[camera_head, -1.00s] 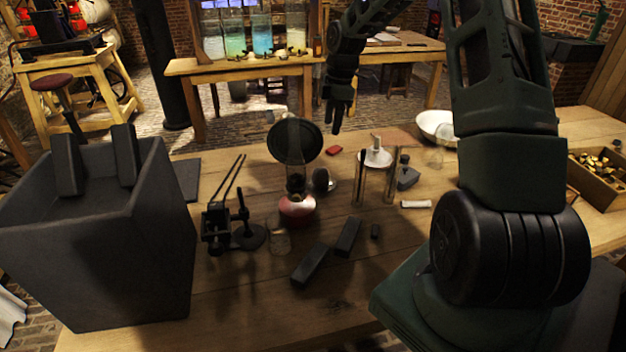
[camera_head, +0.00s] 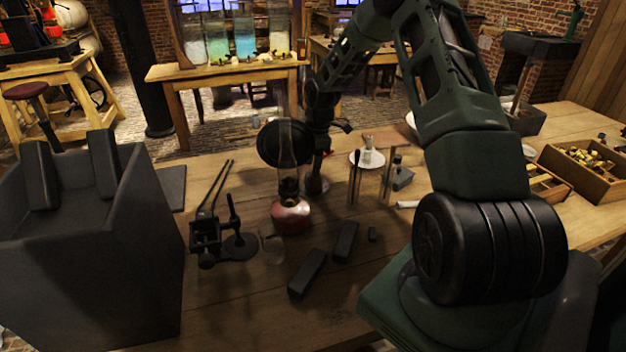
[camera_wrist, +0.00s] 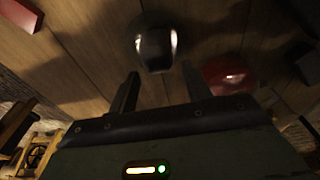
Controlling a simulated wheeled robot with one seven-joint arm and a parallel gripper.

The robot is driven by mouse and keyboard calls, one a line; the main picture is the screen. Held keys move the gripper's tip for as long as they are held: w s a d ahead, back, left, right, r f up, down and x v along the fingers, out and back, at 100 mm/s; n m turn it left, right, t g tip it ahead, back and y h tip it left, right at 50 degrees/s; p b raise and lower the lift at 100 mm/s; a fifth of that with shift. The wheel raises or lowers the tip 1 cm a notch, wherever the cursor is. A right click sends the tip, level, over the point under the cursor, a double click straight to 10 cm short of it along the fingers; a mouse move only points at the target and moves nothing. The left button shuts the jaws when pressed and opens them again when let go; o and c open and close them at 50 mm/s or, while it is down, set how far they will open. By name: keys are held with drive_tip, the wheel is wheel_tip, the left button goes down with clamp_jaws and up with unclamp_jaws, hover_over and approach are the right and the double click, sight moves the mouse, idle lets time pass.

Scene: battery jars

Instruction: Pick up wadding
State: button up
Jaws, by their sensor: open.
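A small white roll (camera_head: 407,205), perhaps the wadding, lies on the wooden table right of the clear cylinders in the head view; my arm partly covers it. My gripper (camera_wrist: 159,76) is open and empty in the wrist view, fingers apart. Beyond its fingertips is a dark, shiny-sided round object (camera_wrist: 156,48) standing on the table, apart from the fingers. In the head view my gripper hangs behind the red-based lamp, above that dark object (camera_head: 317,185), and its fingers are hard to make out. I cannot tell whether wadding is inside the object.
The red-based lamp (camera_head: 291,214) stands close beside my gripper; its base also shows in the wrist view (camera_wrist: 228,76). Black blocks (camera_head: 307,273) lie in front. A black stand (camera_head: 206,240) and a large grey box (camera_head: 90,270) are left.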

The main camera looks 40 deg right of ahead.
sight(313, 179)
drive_tip(key=shift+w+f+p, duration=0.15)
drive_tip(key=shift+f+p, duration=0.55)
drive_tip(key=shift+f, duration=2.55)
drive_tip(key=c, duration=0.8)
wheel_tip(313, 179, up, 10)
drive_tip(key=shift+r+b, duration=0.1)
drive_tip(key=shift+b, duration=0.65)
